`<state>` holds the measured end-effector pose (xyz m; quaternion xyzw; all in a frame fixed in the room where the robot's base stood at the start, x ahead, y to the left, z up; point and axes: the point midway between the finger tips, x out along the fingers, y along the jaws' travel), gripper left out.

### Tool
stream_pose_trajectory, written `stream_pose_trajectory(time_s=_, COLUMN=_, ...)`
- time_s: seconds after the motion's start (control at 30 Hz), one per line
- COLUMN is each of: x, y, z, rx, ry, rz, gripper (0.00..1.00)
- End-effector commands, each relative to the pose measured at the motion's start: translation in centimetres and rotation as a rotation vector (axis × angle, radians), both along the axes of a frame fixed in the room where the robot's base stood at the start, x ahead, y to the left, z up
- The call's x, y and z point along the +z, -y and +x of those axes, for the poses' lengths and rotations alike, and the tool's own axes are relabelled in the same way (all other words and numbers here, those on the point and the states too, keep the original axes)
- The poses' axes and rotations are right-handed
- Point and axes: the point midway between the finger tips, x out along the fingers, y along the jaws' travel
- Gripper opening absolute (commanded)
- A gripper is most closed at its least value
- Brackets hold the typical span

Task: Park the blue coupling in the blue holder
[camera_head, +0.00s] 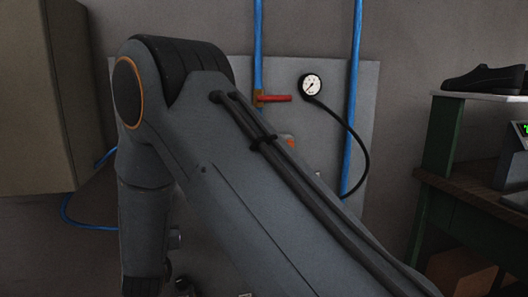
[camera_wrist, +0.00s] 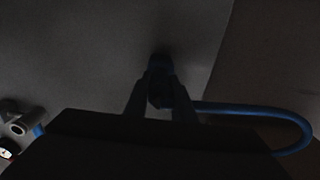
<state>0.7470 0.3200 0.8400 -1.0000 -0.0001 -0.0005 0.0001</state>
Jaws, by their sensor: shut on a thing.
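In the dark wrist view, my gripper (camera_wrist: 160,88) is shut on the blue coupling (camera_wrist: 158,76), which sits between the two fingers with its front end toward the grey panel. A blue hose (camera_wrist: 255,108) runs from behind the coupling and loops to the right. A dark spot shows on the panel at the coupling's front end; I cannot tell whether it is the blue holder or a shadow, nor whether the coupling touches it. In the head view my arm covers the middle, and the gripper's grip and the coupling are hidden.
The wall panel (camera_head: 340,80) carries a red-handled valve (camera_head: 274,98), a gauge (camera_head: 312,86) and blue pipes (camera_head: 354,110). A grey fitting (camera_wrist: 20,125) shows at the wrist view's left edge. A tan cabinet (camera_head: 35,100) stands left; a green-legged bench (camera_head: 440,140) stands right.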

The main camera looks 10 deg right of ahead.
Motion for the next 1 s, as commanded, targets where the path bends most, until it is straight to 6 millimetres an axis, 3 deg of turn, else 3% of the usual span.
stream_pose_trajectory(time_s=0.53, x=0.03, y=0.03, z=1.02, rx=0.000, ry=0.001, rz=0.000, gripper=0.00)
stream_pose_trajectory(time_s=0.57, x=0.04, y=0.02, z=1.01, rx=0.000, ry=0.001, rz=0.000, gripper=0.26)
stream_pose_trajectory(time_s=0.67, x=0.04, y=0.01, z=0.99, rx=0.000, ry=0.001, rz=0.000, gripper=0.43)
stream_pose_trajectory(time_s=1.0, x=-0.03, y=-0.01, z=0.71, rx=0.000, ry=-0.001, rz=-0.001, gripper=0.45)
